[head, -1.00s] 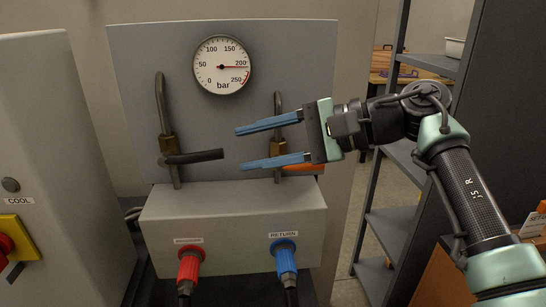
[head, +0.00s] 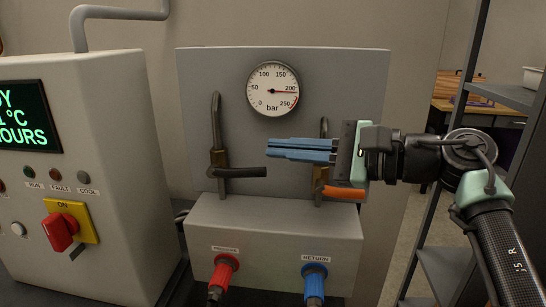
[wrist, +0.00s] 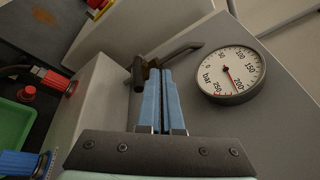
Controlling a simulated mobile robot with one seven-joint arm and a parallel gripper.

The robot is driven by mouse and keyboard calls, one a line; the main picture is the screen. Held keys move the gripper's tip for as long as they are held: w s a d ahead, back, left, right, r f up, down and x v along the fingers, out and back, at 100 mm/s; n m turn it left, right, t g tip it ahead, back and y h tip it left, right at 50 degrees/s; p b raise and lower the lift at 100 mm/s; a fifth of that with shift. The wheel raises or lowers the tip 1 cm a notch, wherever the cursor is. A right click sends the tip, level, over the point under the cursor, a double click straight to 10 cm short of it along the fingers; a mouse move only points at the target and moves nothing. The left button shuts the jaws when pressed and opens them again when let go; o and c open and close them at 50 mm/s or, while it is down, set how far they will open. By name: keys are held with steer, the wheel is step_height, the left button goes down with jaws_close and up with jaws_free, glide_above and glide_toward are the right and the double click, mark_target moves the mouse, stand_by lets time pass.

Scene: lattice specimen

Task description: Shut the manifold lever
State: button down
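Two valves stand on the grey panel. The left valve (head: 219,158) has a black lever (head: 245,172) lying level and pointing right; the black lever also shows beside my fingertips in the wrist view (wrist: 138,76). The right valve has an orange lever (head: 343,193), also about level and pointing right, partly behind my gripper. My gripper (head: 268,148) is level, its blue fingers pointing left, just above the black lever's free end in the head view. The fingers lie together with nothing visible between them. Whether they touch the black lever I cannot tell.
A gauge (head: 273,89) reads near 200 bar above my gripper. Below are a grey manifold box (head: 270,218), a red hose fitting (head: 224,270) and a blue one (head: 314,282). A cabinet with a red switch (head: 61,231) stands left, shelving (head: 455,272) right.

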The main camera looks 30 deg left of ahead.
steer(key=s+a+r+m+t+y+p, duration=0.25)
steer(key=a+r+m+t+p, duration=0.35)
steer(key=m, duration=1)
steer(key=s+a+r+m+t+y+p, duration=0.1)
steer(key=s+a+r+m+t+p, duration=0.15)
steer(key=r+m+t+p, duration=0.7)
steer(key=s+d+f+m+h+p, duration=0.1)
steer(key=s+d+f+m+h, duration=0.3)
steer(key=m, duration=0.7)
steer(key=s+f+m+t+h+p, duration=0.1)
steer(key=f+m+h, duration=0.45)
steer(key=m, duration=0.55)
steer(key=s+d+f+m+h+p, duration=0.1)
steer(key=s+d+f+m+h, duration=0.25)
steer(key=m, duration=0.75)
steer(key=h+p, duration=0.2)
steer(key=p, duration=0.2)
glide_above(238, 172)
steer(key=s+d, duration=0.2)
steer(key=f, duration=0.2)
steer(key=shift+w+d+f+y, duration=0.1)
steer(key=shift+f+y, duration=0.05)
steer(key=shift+f, duration=0.8)
steer(key=shift+w+d+f+y, duration=0.1)
steer(key=shift+f, duration=0.8)
steer(key=shift+f+m, duration=0.1)
steer(key=shift+m, duration=0.15)
